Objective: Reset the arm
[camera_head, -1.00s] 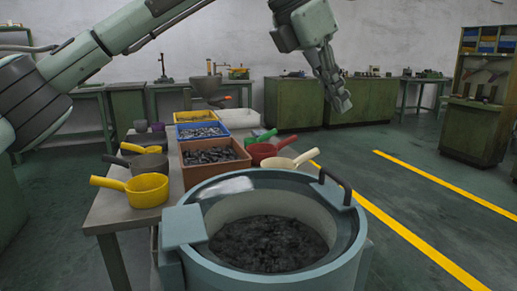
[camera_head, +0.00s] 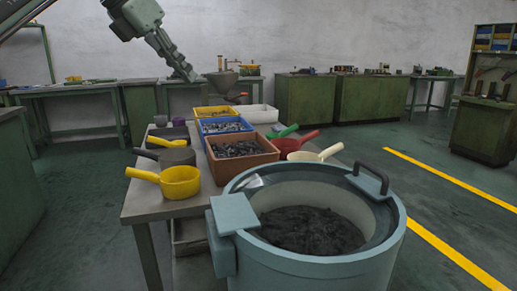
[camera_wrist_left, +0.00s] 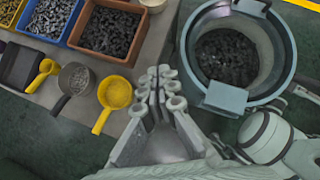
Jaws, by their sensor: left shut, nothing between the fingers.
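My left gripper (camera_head: 186,73) hangs in the air at the upper left of the head view, pointing down and to the right. It is clear of the table and the drum in that picture. In the left wrist view my left gripper (camera_wrist_left: 160,73) has its fingers shut, with nothing held. There it appears between a yellow scoop (camera_wrist_left: 118,92) and the open drum (camera_wrist_left: 187,50). Most of the left arm is out of the head view. My right gripper does not show.
The grey table (camera_head: 140,206) carries yellow, blue and orange (camera_head: 240,165) bins of parts and several coloured scoops. The blue-grey drum (camera_head: 315,272) holds dark pieces and stands at the table's right front. Green cabinets (camera_head: 305,98) line the wall. Open floor lies right of the drum.

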